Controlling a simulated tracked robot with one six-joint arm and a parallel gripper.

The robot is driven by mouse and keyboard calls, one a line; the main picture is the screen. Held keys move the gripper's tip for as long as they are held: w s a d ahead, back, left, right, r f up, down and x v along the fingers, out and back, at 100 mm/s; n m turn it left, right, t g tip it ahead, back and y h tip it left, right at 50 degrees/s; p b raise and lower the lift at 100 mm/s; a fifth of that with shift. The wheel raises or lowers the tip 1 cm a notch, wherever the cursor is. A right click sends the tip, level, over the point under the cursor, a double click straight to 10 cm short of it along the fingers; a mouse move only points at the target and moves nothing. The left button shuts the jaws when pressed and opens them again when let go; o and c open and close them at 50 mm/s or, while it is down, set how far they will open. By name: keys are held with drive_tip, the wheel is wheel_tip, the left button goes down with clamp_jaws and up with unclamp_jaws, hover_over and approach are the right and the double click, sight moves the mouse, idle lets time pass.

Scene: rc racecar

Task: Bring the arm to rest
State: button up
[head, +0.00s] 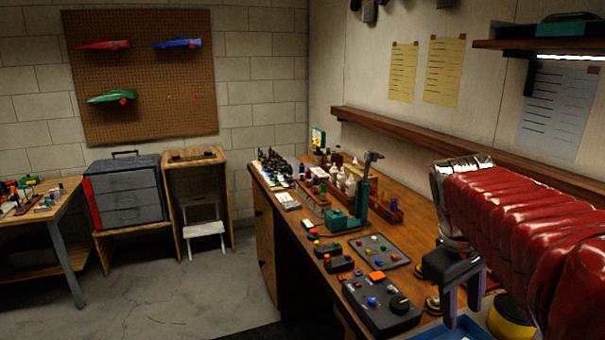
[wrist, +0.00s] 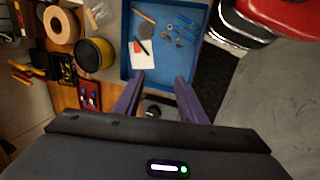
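My arm (head: 525,215) is in a red padded cover and reaches in from the right edge in the head view, above the wooden workbench. My gripper (head: 462,310) hangs at the arm's end, pointing down over the bench's near end. In the wrist view my gripper (wrist: 160,82) shows two dark fingers spread apart with nothing between them, so it is open and empty. A blue tray (wrist: 136,67) lies beyond the fingertips, holding a white sheet and several small tools and parts. In the head view only a corner of the tray (head: 448,332) shows.
The workbench (head: 408,222) carries control boxes (head: 382,305), a green tool (head: 350,215) and bottles. A yellow-black roll (wrist: 94,55) and a tan roll (wrist: 61,25) stand beside the tray. A wall shelf (head: 460,160) runs above the bench. Concrete floor (head: 190,295) is open at left.

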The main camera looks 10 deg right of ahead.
drive_tip(key=s+a+f+m+t+y, duration=0.1)
drive_tip(key=s+a+f+t, duration=0.1)
drive_tip(key=a, duration=0.7)
drive_tip(key=s+a+f+m+t+y, duration=0.1)
drive_tip(key=s+a+f+t+y, duration=0.1)
drive_tip(key=a, duration=0.8)
drive_tip(key=s+f+t, duration=0.1)
drive_tip(key=s+f, duration=0.1)
drive_tip(key=s, duration=0.1)
drive_tip(key=shift+a+f, duration=0.15)
drive_tip(key=shift+f, duration=0.25)
drive_tip(key=shift+c, duration=0.7)
